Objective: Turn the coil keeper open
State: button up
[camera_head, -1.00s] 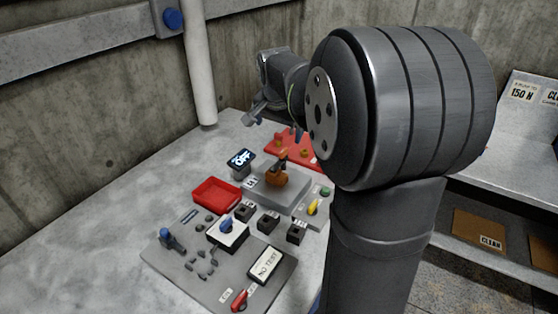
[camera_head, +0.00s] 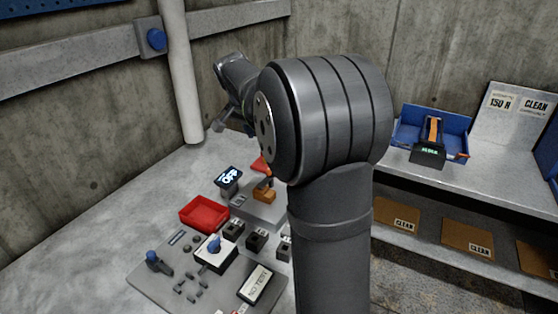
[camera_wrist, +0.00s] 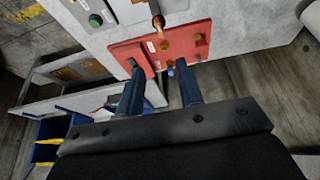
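In the head view only a corner of the red plate (camera_head: 259,164) shows past my arm. An orange part (camera_head: 264,195) with a dark piece above it sits on a grey block (camera_head: 252,212). I cannot tell for certain which part is the coil keeper. My gripper (camera_wrist: 158,72) is open, with nothing between its two fingers. It appears to be above the bench, apart from the plate. In the head view my arm hides much of the block and plate.
The bench holds a red tray (camera_head: 203,213), an OFF display (camera_head: 228,178) and a grey control panel (camera_head: 190,280) with switches. A white pipe (camera_head: 183,85) stands behind it. At right is a shelf with a blue bin (camera_head: 408,122). The bench's left side (camera_head: 110,210) is clear.

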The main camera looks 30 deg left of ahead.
jog(key=x, duration=1.6)
jog(key=shift+f, duration=0.35)
grip_shut()
